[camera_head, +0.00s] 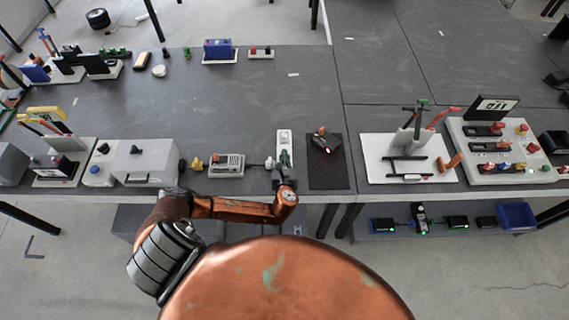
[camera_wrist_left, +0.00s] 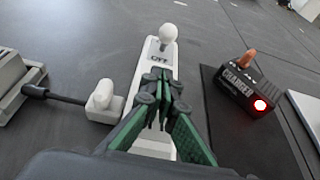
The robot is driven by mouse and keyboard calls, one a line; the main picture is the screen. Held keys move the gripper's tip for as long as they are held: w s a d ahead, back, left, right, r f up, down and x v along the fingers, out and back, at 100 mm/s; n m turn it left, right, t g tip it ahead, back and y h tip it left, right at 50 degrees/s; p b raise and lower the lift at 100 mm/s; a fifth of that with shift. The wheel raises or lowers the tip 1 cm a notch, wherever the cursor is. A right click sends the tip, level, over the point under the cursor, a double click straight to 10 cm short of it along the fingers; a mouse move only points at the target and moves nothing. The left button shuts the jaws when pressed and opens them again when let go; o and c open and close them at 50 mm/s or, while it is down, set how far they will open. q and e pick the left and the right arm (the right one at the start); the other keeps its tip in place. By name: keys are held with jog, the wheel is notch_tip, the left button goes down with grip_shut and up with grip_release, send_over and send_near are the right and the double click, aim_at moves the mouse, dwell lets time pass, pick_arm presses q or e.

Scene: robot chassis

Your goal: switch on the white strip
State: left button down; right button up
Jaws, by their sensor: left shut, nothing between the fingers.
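The white strip (camera_head: 284,137) lies on the grey table, left of a black mat. In the wrist view the strip (camera_wrist_left: 150,72) has a white ball-shaped knob (camera_wrist_left: 167,34) at its far end. Small dark lettering below the knob is hard to read. My left gripper (camera_head: 283,160) is over the near part of the strip. In the wrist view its green-padded fingers (camera_wrist_left: 165,85) are together, empty, with the tips just below the lettering and apart from the knob. The fingers hide part of the strip; contact with it cannot be told. My right gripper is out of view.
A white plug (camera_wrist_left: 104,102) on a dark cable sits left of the strip. A black charger box (camera_wrist_left: 242,85) with a lit red light and orange knob is right of it, on the black mat (camera_head: 328,175). A grey box (camera_head: 146,160) stands farther left. Table behind the strip is clear.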

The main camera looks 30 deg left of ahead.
aim_at(284, 135)
pick_arm(q)
jog(key=shift+w+a+r, duration=0.25)
jog(key=shift+w+a, duration=0.15)
jog(key=shift+w, duration=0.25)
jog(key=shift+w+a+r, duration=0.2)
jog(key=shift+w+a, duration=0.2)
jog(key=shift+w, duration=0.25)
jog(key=shift+w+a+r, duration=0.25)
jog(key=shift+w+a, duration=0.15)
jog(key=shift+w, duration=0.25)
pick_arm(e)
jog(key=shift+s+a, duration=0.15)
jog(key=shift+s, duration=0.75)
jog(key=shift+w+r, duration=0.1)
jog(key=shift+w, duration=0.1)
